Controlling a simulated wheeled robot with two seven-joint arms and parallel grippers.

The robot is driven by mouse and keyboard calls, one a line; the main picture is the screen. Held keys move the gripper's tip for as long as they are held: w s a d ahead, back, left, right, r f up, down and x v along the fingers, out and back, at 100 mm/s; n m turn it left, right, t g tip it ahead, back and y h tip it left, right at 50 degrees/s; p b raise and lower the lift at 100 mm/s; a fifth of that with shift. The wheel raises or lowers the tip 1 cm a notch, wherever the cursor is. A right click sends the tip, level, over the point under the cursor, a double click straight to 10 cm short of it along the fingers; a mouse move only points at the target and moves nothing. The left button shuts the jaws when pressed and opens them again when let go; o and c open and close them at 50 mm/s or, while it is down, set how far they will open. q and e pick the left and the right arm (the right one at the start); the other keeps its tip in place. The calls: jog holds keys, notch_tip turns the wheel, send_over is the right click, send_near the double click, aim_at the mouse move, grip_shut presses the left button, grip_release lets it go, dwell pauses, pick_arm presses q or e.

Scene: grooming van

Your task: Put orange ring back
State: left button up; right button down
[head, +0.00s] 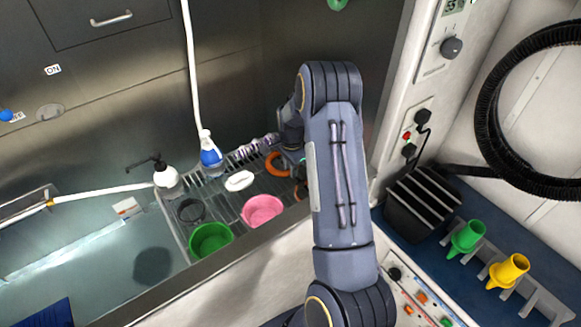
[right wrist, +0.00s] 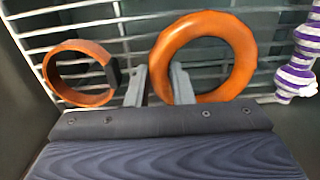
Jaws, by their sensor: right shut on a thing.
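The orange ring (head: 270,169) lies on or just above the wire rack at the sink's right end. In the right wrist view the ring (right wrist: 246,52) is a thick, plain loop. My right gripper (right wrist: 159,88) is shut on its near-left rim, with one finger inside the loop and one outside. In the head view my right arm hides most of this gripper. Whether the ring touches the rack is unclear. A brown-orange band with a black clasp (right wrist: 80,96) is left of the fingers. My left gripper is not in view.
The wire rack (head: 226,180) also holds a pink bowl (head: 262,209), a green bowl (head: 211,240), a white oval thing (head: 239,181) and a blue-white bottle (head: 210,156). A purple-white striped toy (right wrist: 297,65) is close right of the ring.

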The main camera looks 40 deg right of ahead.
jog(key=shift+f, duration=0.4)
jog(key=shift+f, duration=0.15)
jog(key=c, duration=1.3)
grip_release()
jog(key=shift+o, duration=0.2)
